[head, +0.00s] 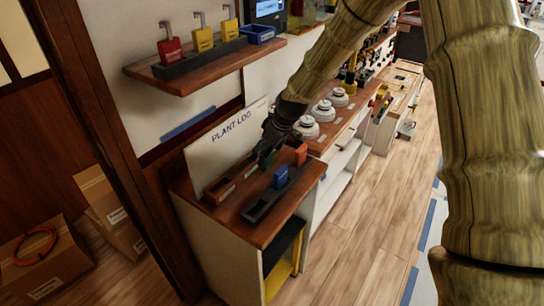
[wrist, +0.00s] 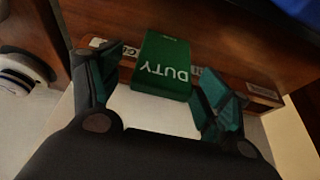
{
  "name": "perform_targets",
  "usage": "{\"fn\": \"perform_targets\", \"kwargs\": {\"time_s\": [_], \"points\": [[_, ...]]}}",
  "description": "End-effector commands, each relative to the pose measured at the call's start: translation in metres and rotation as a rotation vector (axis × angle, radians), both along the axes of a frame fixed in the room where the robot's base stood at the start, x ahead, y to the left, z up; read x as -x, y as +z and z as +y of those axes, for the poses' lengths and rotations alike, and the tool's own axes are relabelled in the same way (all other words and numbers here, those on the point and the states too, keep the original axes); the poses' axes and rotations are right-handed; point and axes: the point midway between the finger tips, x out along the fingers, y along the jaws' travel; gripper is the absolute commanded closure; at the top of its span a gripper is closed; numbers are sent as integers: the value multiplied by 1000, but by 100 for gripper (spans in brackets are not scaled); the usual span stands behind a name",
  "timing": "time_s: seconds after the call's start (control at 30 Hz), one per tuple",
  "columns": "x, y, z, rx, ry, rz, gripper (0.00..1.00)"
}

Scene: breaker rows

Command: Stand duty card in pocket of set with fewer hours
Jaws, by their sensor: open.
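The green duty card (wrist: 163,66) shows in the wrist view between my gripper's two spread fingers, its word upside down in the picture. My gripper (wrist: 155,72) is open, with a finger on either side of the card and gaps visible. The card overlaps a reddish-brown wooden holder (wrist: 262,92) with small white labels; how deep it sits there cannot be told. In the head view my gripper (head: 268,152) is low over the wooden holder (head: 230,187) before a white "PLANT LOG" board (head: 226,143), and mostly hides the card.
A dark rack (head: 262,209) with a blue card (head: 281,176) and an orange-red card (head: 301,155) stands close to the right on the same cabinet top. A wall shelf (head: 160,69) above carries red and yellow padlocks. Round white devices (head: 323,110) stand beyond my gripper.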

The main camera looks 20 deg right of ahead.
Motion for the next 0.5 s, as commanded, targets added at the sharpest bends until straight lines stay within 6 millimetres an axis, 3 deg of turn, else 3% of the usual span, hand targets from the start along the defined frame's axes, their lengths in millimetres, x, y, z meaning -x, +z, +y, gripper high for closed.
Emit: {"fn": "perform_targets", "kwargs": {"time_s": [0.17, 0.4, 0.5], "points": [[0, 0, 0, 0, 0, 0, 25], [0, 0, 0, 0, -1, 0, 69], [0, 0, 0, 0, -1, 0, 77]]}}
